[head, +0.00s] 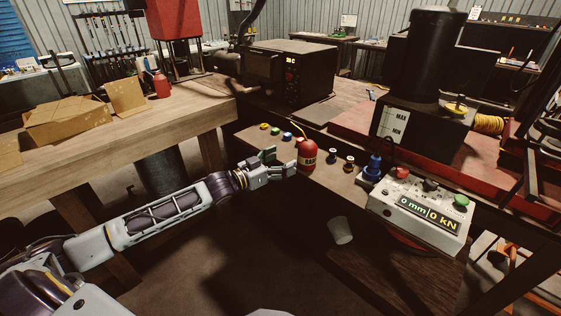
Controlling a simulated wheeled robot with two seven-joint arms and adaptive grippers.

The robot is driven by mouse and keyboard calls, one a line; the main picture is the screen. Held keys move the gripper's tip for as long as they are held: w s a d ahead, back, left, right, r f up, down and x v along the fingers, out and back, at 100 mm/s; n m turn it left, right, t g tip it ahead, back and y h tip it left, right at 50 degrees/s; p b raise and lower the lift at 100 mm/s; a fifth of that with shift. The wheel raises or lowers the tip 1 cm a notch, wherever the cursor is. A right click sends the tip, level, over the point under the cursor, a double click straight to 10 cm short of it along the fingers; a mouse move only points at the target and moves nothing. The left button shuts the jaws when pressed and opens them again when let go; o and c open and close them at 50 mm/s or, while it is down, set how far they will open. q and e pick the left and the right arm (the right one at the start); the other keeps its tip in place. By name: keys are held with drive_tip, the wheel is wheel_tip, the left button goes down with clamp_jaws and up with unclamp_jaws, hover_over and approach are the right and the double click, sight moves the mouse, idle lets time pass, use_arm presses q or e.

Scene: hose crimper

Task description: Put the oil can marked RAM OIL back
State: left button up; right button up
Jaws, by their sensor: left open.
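A red oil can (308,155) with a thin yellow spout and a dark label reading RAM stands upright on the narrow wooden shelf (345,187). The rest of its label is not readable. My left gripper (284,162) is open and empty just left of the can, with its fingers pointing toward it. I cannot tell whether a finger touches the can. A second red can (161,85) stands on the wooden bench at the left; its marking is too small to read. My right gripper is not in view.
Small coloured caps (275,131) lie left of the can, and small dark fittings (333,156) and a blue fitting (374,167) stand right of it. A control box (422,212) reads 0 mm and 0 kN. A pale cup (340,230) is below. Cardboard (68,118) lies on the left bench.

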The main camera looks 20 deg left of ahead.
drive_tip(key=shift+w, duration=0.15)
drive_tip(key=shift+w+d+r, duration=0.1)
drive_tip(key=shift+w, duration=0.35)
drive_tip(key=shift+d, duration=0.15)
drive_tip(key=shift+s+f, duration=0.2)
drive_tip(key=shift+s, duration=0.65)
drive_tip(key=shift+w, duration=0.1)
